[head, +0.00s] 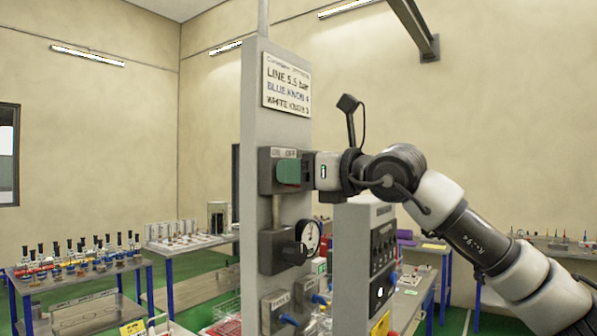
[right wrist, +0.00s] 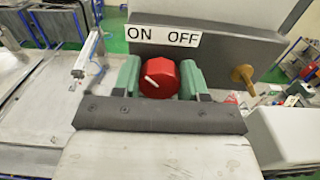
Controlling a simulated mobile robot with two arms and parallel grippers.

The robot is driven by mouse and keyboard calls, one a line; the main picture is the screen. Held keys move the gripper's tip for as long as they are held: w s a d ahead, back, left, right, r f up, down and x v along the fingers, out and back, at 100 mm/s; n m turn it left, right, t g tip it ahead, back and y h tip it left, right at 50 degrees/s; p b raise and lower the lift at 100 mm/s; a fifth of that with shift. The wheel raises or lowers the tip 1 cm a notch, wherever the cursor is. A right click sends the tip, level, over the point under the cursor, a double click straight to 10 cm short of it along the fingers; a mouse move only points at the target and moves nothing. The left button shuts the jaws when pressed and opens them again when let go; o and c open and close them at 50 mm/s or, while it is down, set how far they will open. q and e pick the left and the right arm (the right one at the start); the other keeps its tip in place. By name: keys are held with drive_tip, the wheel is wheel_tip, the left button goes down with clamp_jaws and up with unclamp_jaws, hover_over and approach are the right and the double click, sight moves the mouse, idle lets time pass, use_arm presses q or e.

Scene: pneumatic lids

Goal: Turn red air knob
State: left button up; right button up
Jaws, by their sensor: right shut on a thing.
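The red air knob (right wrist: 161,76) sits between the two green fingers of my right gripper (right wrist: 160,82) in the right wrist view. The fingers are shut on its left and right sides. A short white mark on the knob's face slants to the upper left. An "ON OFF" label (right wrist: 163,36) is just above the knob, on the grey housing. In the head view my right gripper (head: 289,172) is at the grey box on the post, and its fingers hide the knob. My left gripper is not in view.
The grey post (head: 262,110) carries a sign (head: 287,83) above. Below the gripper are a round gauge (head: 308,236) and a black regulator (head: 280,250). A brass fitting (right wrist: 243,76) sticks out right of the knob. A control panel (head: 383,255) stands close under my right arm.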

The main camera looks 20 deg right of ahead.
drive_tip(key=shift+f+m+b, duration=0.2)
drive_tip(key=shift+m+b, duration=0.3)
drive_tip(key=shift+b, duration=0.35)
drive_tip(key=m+b, duration=0.4)
drive_tip(key=shift+d+f, duration=0.1)
drive_tip(key=shift+m+b, duration=0.9)
drive_tip(key=shift+b, duration=0.05)
drive_tip(key=m+b, duration=0.3)
drive_tip(key=m, duration=0.2)
drive_tip(key=shift+w+d, duration=0.1)
drive_tip(key=shift+w, duration=0.05)
drive_tip(key=m+b, duration=0.2)
drive_tip(key=m, duration=0.1)
drive_tip(key=shift+m, duration=0.4)
drive_tip(key=shift+m+b, duration=0.6)
drive_tip(key=shift+m, duration=0.5)
